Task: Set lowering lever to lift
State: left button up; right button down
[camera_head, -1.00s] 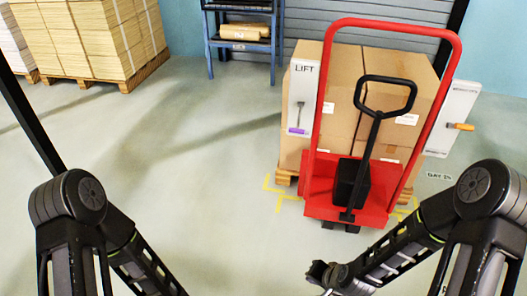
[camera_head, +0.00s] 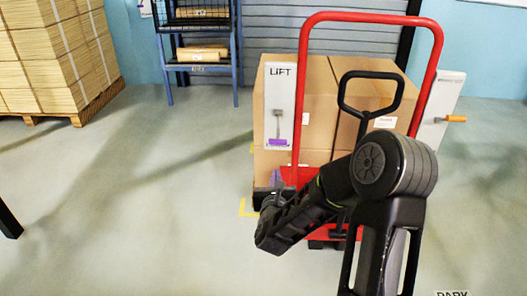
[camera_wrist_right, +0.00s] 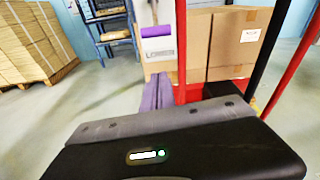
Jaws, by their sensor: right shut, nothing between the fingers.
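The lowering lever is a grey shaft with a purple handle (camera_head: 277,142) on a white panel (camera_head: 288,88) marked LIFT at the top. Its handle hangs at the panel's low end; the right wrist view shows the purple handle (camera_wrist_right: 158,31) just above the word LOWER. The panel is beside the left upright of the red hand truck (camera_head: 302,60). My right gripper (camera_head: 275,180) is shut and empty, below the handle and apart from it in the head view. Its purple-tinted fingers (camera_wrist_right: 158,92) point up toward the panel. My left gripper is out of view.
Brown cartons (camera_head: 325,85) stand behind the red frame. A black loop handle (camera_head: 371,93) rises in the middle. A second white panel with an orange handle (camera_head: 455,119) is at right. A blue rack (camera_head: 198,62) and a pallet stack (camera_head: 52,60) stand behind.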

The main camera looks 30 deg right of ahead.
aim_at(278, 127)
jog(key=shift+m, duration=0.7)
jog(key=shift+d, duration=0.1)
jog(key=w+d+r, duration=0.2)
jog(key=w+d, duration=0.3)
jog(key=w, duration=0.2)
jog(key=shift+d+r, duration=0.2)
jog(key=shift+r, duration=0.1)
